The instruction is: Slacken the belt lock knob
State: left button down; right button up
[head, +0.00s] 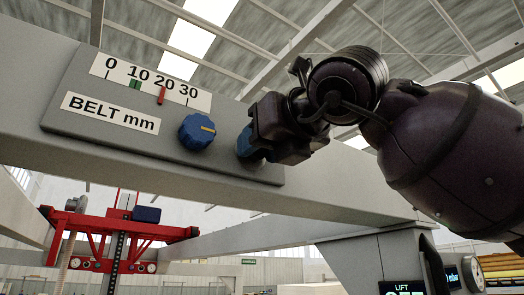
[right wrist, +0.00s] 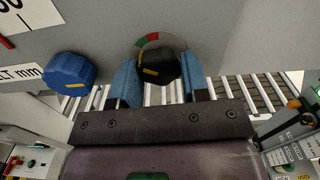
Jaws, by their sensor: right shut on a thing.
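The belt panel (head: 70,121) on the grey beam carries a "BELT mm" label and a 0 to 30 scale (head: 125,72). A red pointer (head: 161,95) stands near 20 and a green mark (head: 135,84) near 10. A black knob (right wrist: 160,68) with a yellow mark, under a red and green arc (right wrist: 153,39), shows in the right wrist view. My right gripper (head: 252,142) is shut on this knob, with a blue-padded finger on each side. In the head view the gripper hides the knob. My left gripper is out of view.
A blue knob (head: 197,131) with a yellow mark sits on the panel left of my right gripper. It also shows in the right wrist view (right wrist: 68,72). A red gantry frame (head: 120,235) stands below the beam. A "LIFT" display (head: 403,288) is at the lower right.

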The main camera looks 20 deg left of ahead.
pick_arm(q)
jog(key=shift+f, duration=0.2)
pick_arm(e)
jog(key=shift+n, duration=1.1)
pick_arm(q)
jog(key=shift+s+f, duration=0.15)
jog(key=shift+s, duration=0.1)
pick_arm(e)
jog(key=o, duration=0.9)
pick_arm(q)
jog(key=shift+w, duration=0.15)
pick_arm(e)
jog(key=shift+d, duration=0.1)
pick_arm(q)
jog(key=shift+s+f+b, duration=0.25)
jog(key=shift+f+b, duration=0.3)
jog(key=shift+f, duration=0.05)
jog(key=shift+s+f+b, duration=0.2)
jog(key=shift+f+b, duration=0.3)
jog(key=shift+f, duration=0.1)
pick_arm(e)
jog(key=shift+v, duration=5.35)
